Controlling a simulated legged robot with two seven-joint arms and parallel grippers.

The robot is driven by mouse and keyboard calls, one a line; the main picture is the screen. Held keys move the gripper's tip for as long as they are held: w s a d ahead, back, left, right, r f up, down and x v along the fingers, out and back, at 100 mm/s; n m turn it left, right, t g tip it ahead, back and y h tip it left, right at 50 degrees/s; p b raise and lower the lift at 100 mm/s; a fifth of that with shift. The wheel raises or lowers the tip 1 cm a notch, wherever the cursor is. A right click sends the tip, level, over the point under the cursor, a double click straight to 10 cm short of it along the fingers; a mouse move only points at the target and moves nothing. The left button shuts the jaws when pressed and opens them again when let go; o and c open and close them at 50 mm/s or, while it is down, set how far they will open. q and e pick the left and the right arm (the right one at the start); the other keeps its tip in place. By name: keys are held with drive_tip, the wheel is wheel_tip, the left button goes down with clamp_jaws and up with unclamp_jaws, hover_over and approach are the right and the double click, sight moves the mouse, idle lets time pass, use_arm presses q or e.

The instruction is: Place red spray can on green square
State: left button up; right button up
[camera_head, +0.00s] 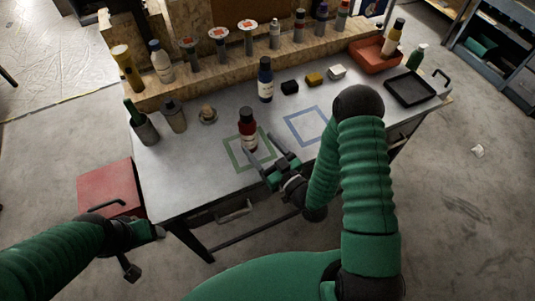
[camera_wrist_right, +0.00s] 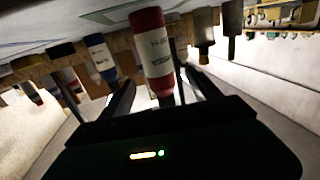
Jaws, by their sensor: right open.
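The red spray can (camera_head: 248,130) has a dark cap and a white label. It stands upright inside the green square (camera_head: 233,157) outlined on the table. My right gripper (camera_head: 262,149) is open at the near right side of the can, its fingers pointing toward it. In the right wrist view the can (camera_wrist_right: 152,50) appears upside down, between the lines of the open fingers (camera_wrist_right: 163,95); I cannot tell whether they touch it. My left gripper (camera_head: 143,252) is off the table's front left, empty; its jaw opening is unclear.
A blue square (camera_head: 293,131) is outlined right of the green one. A blue bottle (camera_head: 265,80) and several small blocks stand behind. Bottles line the wooden shelf (camera_head: 215,75). A black tray (camera_head: 409,90) and red bin (camera_head: 375,58) are at right. A red box (camera_head: 108,188) is left of the table.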

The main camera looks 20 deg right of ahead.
drive_tip(key=v, duration=0.4)
drive_tip(key=shift+a+b, duration=0.15)
drive_tip(key=shift+b, duration=0.2)
drive_tip(key=shift+w+a+f+n+g+y, duration=0.2)
drive_tip(key=shift+f+n+g+y, duration=0.1)
drive_tip(key=shift+g, duration=0.1)
drive_tip(key=w+f+g, duration=0.1)
drive_tip(key=g, duration=0.1)
drive_tip(key=w+f+n+g, duration=0.1)
drive_tip(key=g, duration=0.1)
drive_tip(key=shift+d+f+n, duration=0.15)
drive_tip(key=shift+f+n, duration=0.15)
drive_tip(key=shift+f, duration=0.05)
drive_tip(key=g+h, duration=0.1)
drive_tip(key=s+d+g+h, duration=0.1)
drive_tip(key=d+m+g+h, duration=0.1)
drive_tip(key=g, duration=0.1)
drive_tip(key=shift+s+d+f, duration=0.1)
drive_tip(key=shift+s+f, duration=0.1)
drive_tip(key=shift+s, duration=0.1)
drive_tip(key=s+a+r+m+g+h, duration=0.1)
drive_tip(key=s+r+m+g, duration=0.2)
drive_tip(key=s, duration=0.9)
wheel_tip(320, 180, up, 2)
drive_tip(key=g, duration=0.3)
drive_tip(key=shift+r+m+h, duration=0.15)
drive_tip(key=shift+m+h, duration=0.15)
drive_tip(key=shift+m, duration=0.1)
